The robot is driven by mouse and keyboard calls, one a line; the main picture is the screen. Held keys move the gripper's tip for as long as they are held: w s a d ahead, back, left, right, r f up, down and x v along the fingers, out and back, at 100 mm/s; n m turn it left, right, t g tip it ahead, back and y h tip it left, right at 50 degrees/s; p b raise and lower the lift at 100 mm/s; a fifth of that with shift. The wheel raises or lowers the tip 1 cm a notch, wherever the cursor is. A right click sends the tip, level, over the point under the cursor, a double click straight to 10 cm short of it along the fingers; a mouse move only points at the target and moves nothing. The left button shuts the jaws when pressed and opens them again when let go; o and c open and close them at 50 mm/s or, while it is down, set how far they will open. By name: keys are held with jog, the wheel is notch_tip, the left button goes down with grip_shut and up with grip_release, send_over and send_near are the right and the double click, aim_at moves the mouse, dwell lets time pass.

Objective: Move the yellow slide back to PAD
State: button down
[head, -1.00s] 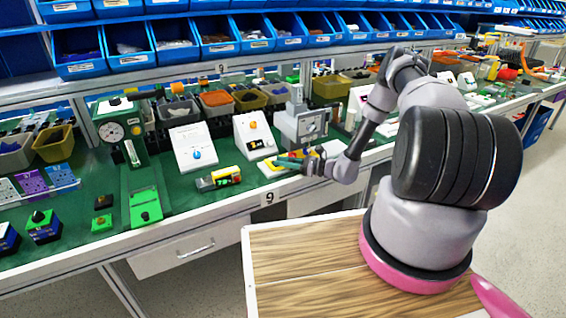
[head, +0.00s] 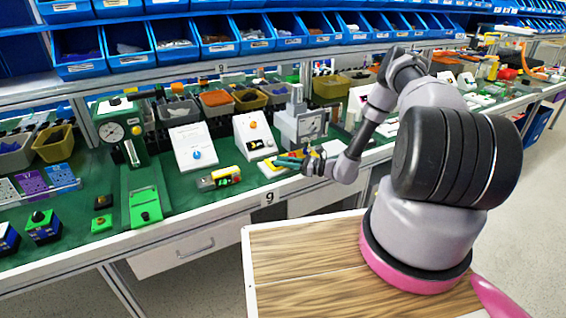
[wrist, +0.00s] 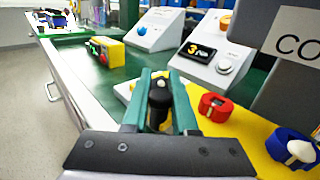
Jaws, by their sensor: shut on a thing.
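The knob stands at the left of the plate. In the head view my gripper (head: 285,161) is low in front of the grey machine (head: 300,124). I cannot read any PAD mark.
A yellow box with a display (head: 224,178) lies to the left on the green bench (head: 185,195). White sloped consoles (head: 195,147) (head: 255,136) stand behind it. The grey machine's sign (wrist: 298,42) rises close at the right in the wrist view.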

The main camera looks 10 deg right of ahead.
dwell(0.4)
jog(key=w+d, duration=0.1)
jog(key=d, duration=0.3)
jog(key=w+d, duration=0.2)
jog(key=d, duration=0.3)
jog(key=w+d, duration=0.1)
jog(key=d, duration=0.3)
jog(key=shift+w+d, duration=0.25)
jog(key=shift+d, duration=0.15)
jog(key=c, duration=0.7)
grip_release()
jog(key=shift+d, duration=0.1)
jog(key=v, duration=1)
jog(key=shift+s+d, duration=0.2)
jog(key=shift+d, duration=0.1)
jog(key=shift+d, duration=0.1)
